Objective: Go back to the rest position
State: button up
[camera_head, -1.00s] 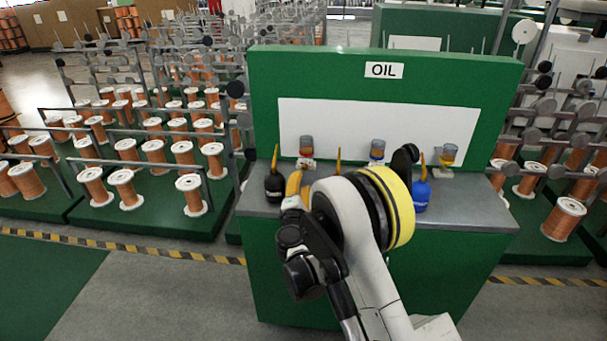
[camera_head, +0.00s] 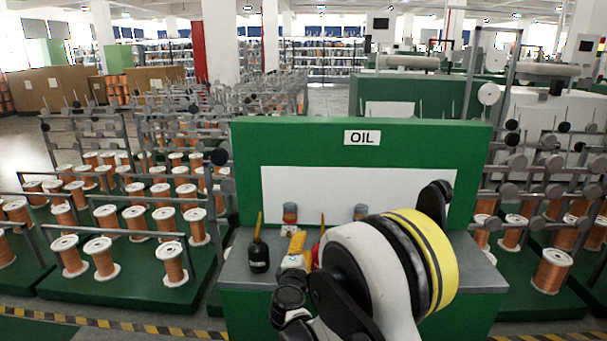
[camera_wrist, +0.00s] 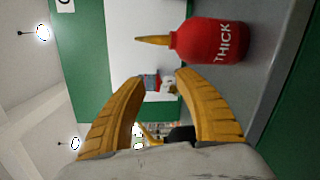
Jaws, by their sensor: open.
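My gripper (camera_wrist: 158,78) is open in the wrist view, with two yellow fingers apart and nothing held between them. In the head view the gripper (camera_head: 292,252) is partly hidden by my own arm, over the oil bench. A red bottle marked THICK (camera_wrist: 212,42) stands beside the fingers in the wrist view, apart from them. In the head view only a sliver of the red bottle (camera_head: 316,256) shows behind my arm. A black bottle (camera_head: 258,256) stands left of the gripper on the grey bench top (camera_head: 236,265).
The green OIL panel (camera_head: 440,140) rises behind the bench. Small cups (camera_head: 290,212) sit at its white board. Racks of copper spools (camera_head: 172,262) stand left, and more spools (camera_head: 551,270) stand right. A striped floor line (camera_head: 110,324) runs in front.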

jog(key=s+d+r+m+g+h, duration=0.1)
jog(key=s+d+r+m+g, duration=0.2)
jog(key=s+d+r+m, duration=0.4)
jog(key=s+d+r+m+g+h, duration=0.1)
jog(key=s+d+r+m+g, duration=0.25)
jog(key=s+d, duration=0.7)
jog(key=s+d+f+m+g+y, duration=0.1)
jog(key=s+m, duration=0.3)
jog(key=s, duration=0.7)
jog(key=s+d+f+m+g+y, duration=0.1)
jog(key=s+f+m+g+y, duration=0.1)
jog(key=s, duration=0.8)
jog(key=f+m+y, duration=0.1)
jog(key=m, duration=0.1)
jog(key=shift+s+d+m, duration=0.25)
jog(key=shift+s+m, duration=0.1)
jog(key=shift+s, duration=0.05)
